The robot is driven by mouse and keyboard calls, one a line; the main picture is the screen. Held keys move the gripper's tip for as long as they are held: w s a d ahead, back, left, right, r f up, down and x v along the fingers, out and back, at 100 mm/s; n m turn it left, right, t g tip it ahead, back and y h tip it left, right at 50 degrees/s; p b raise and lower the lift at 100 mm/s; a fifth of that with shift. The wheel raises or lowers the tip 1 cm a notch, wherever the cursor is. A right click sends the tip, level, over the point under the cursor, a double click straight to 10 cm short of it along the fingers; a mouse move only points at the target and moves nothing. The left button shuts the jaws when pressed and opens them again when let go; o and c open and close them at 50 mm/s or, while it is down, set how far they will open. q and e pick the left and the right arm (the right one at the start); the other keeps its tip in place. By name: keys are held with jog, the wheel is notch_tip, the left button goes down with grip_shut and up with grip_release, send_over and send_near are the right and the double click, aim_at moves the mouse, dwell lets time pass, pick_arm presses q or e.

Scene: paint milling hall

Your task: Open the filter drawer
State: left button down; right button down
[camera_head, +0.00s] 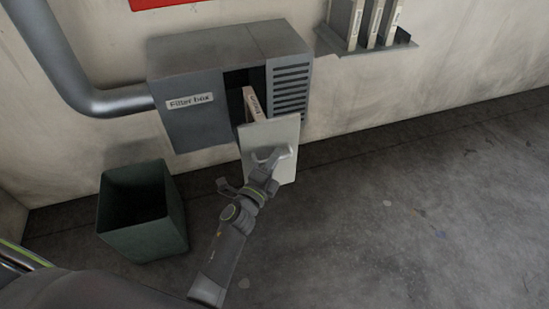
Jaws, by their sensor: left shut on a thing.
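The grey filter box (182,127) is fixed to the wall, with a label on its left front and a slatted vent on its right. The filter drawer's pale front panel (284,135) stands out from the box, in front of a dark opening. A filter with a light edge (250,98) shows behind the panel. My left gripper (272,160) is at the middle of the panel, shut on the drawer's handle, which its fingers mostly hide. My right gripper is not in view.
A dark green open bin (168,222) stands on the floor at the left, below the box. A wall shelf (378,48) holds several upright filters at the upper right. A pipe (62,60) enters the box from the left. The floor at the right is clear.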

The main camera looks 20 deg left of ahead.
pick_arm(q)
jog(key=c, duration=1.6)
grip_release()
jog(key=shift+o, duration=0.5)
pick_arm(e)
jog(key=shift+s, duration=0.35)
